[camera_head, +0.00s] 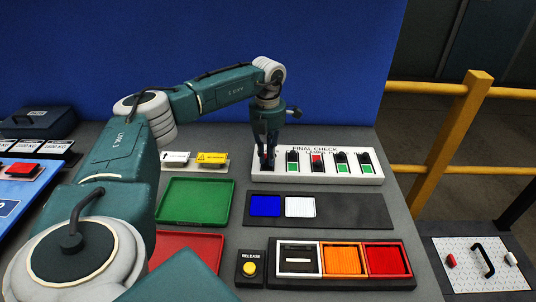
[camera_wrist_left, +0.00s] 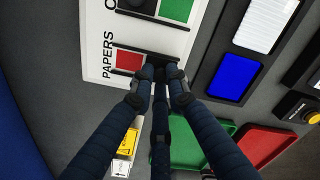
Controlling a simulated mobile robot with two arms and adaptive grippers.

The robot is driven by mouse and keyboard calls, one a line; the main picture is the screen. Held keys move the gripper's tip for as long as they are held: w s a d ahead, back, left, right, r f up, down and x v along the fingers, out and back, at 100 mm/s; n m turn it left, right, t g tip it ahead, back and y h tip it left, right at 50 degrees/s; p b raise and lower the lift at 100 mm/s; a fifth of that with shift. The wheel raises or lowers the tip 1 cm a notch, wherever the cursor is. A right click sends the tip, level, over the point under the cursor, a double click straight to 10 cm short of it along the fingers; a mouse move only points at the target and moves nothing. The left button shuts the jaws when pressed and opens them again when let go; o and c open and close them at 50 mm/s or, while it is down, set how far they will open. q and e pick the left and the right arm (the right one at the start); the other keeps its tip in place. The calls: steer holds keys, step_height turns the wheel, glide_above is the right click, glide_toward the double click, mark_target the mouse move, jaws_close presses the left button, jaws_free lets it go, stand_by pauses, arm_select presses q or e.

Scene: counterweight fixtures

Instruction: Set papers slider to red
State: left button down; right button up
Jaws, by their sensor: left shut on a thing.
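The white FINAL CHECK panel (camera_head: 330,178) stands at the back of the table with a row of sliders. My left gripper (camera_head: 267,166) is at its leftmost slider, labelled PAPERS in the wrist view. There the papers slot shows a red patch (camera_wrist_left: 130,60), bare beside the fingers. The left gripper (camera_wrist_left: 160,74) is shut on the papers slider's knob at the opposite end of the slot from that patch. The fingers hide the knob and that end. The right gripper is not in view.
The neighbouring sliders (camera_head: 292,160) stand close to the right of the gripper. A green tray (camera_head: 195,203), a dark mat with blue (camera_head: 265,205) and white (camera_head: 300,207) pieces, and a yellow RELEASE button (camera_head: 249,268) lie in front.

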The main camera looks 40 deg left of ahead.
arm_select(q)
steer(key=c, duration=1.7)
jaws_free()
steer(key=shift+s+d, duration=0.25)
steer(key=shift+s, duration=0.05)
steer(key=shift+w+a, duration=0.1)
steer(key=shift+w, duration=0.15)
step_height(320, 180, up, 12)
steer(key=shift+s, duration=0.1)
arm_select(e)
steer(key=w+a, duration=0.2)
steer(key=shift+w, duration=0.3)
